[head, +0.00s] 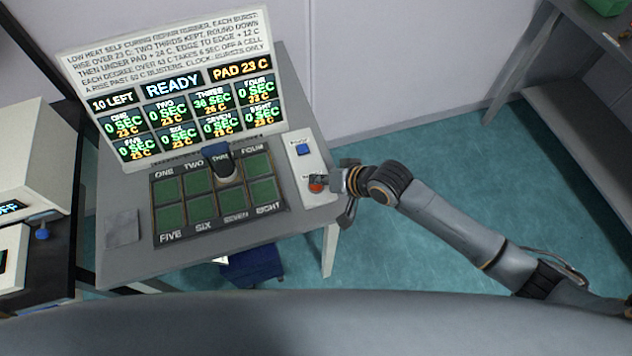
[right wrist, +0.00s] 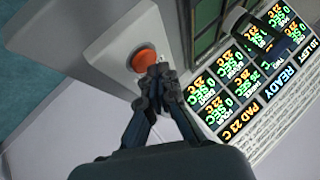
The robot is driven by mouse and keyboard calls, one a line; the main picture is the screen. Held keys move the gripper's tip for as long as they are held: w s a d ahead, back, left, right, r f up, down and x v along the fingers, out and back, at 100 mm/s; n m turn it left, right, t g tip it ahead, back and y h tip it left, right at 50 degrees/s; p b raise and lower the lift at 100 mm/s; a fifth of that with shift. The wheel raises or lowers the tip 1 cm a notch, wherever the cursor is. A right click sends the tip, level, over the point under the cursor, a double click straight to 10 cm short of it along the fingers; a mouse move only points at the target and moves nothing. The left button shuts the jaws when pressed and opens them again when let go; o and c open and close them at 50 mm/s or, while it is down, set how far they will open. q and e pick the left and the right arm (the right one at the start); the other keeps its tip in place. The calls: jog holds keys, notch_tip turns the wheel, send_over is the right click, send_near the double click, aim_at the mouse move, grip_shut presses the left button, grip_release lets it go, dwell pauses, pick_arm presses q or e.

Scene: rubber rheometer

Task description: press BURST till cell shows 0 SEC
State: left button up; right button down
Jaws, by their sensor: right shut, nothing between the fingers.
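The display board (head: 170,90) reads 10 LEFT, READY and PAD 23 C. Its THREE cell (head: 212,102) seems to show 36 SEC and 26 C; the other cells show 0 SEC. On the panel (head: 308,168) right of the pads are a blue button (head: 302,149) and an orange-red button (head: 317,187); their labels are too small to read. My right gripper (head: 322,180) is shut and empty, its tips at the orange-red button. In the right wrist view the tips (right wrist: 158,72) are beside or over this button (right wrist: 144,61); contact is unclear. My left gripper is out of view.
A tray (head: 152,215) of several green pads, labelled ONE to EIGHT, lies on the grey table (head: 115,258). A grey square (head: 122,228) lies at left. Other equipment (head: 35,160) stands farther left.

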aim_at(319, 186)
jog(key=shift+s+f, duration=0.2)
jog(key=shift+f, duration=0.6)
dwell(0.8)
jog(key=shift+r+p, duration=0.65)
jog(key=shift+w+r+p, duration=0.1)
jog(key=shift+r+p, duration=0.2)
jog(key=shift+r, duration=0.1)
jog(key=shift+w, duration=0.1)
jog(key=shift+r, duration=0.3)
notch_tip(319, 186, up, 5)
jog(key=p, duration=0.5)
jog(key=shift+f, duration=0.15)
jog(key=shift+f, duration=0.1)
